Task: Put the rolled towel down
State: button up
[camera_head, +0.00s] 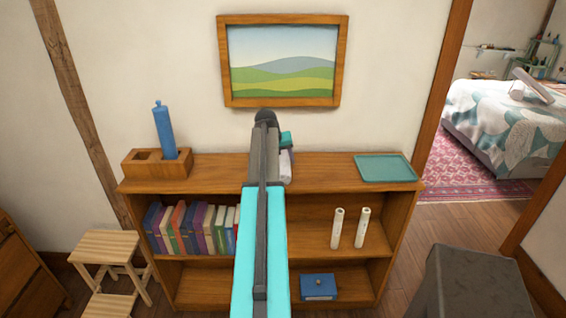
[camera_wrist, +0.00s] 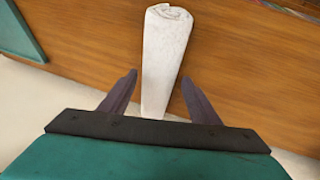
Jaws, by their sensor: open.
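The rolled towel (camera_wrist: 165,55) is a whitish roll with its spiral end facing up the picture in the wrist view. Its narrow lower part lies between my two fingers, with a gap on each side. My gripper (camera_wrist: 160,97) is open around it and does not grip it. The towel is at the top of the wooden bookshelf (camera_head: 330,172). In the head view a pale piece of the towel (camera_head: 286,166) shows just right of my arm, which hides the rest. I cannot tell whether it stands or lies.
A teal tray (camera_head: 385,168) lies on the shelf top at right. A wooden block holder (camera_head: 140,168) with a blue bottle (camera_head: 164,132) stands at left. The top is bare between towel and tray. A framed picture (camera_head: 283,62) hangs on the wall behind.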

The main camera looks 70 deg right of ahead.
jog(key=shift+d+f, duration=0.25)
jog(key=shift+f, duration=0.25)
jog(key=shift+c, duration=0.2)
jog(key=c, duration=0.9)
jog(key=shift+r, duration=0.25)
jog(key=shift+c, duration=0.2)
jog(key=shift+r+b, duration=0.85)
jog(key=shift+r, duration=0.55)
jog(key=a+r+b, duration=0.1)
jog(key=a+b, duration=0.3)
jog(key=a, duration=1.2)
jog(key=shift+r, duration=0.35)
